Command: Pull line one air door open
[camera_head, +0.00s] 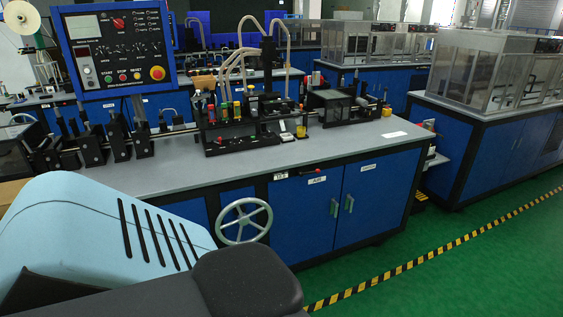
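The air door (302,220) is a blue cabinet door under the grey-topped line in the middle of the view. A small white label (316,180) near its top seems to read AIR. Its upright metal handle (334,207) is near its right edge. The door looks closed, flush with the cabinet front. A second blue door (378,198) is to its right, also closed, with its own handle (349,203) close to the first. Neither gripper is in view. Large light-blue and dark parts, which seem to be my own body, fill the lower left and hide the floor there.
A spoked handwheel (244,221) sticks out just left of the air door. A control panel (115,47) stands above the line at left. Green floor (440,260) before the doors is open, crossed by a yellow-black stripe (430,256). Another enclosed machine (495,120) stands at right.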

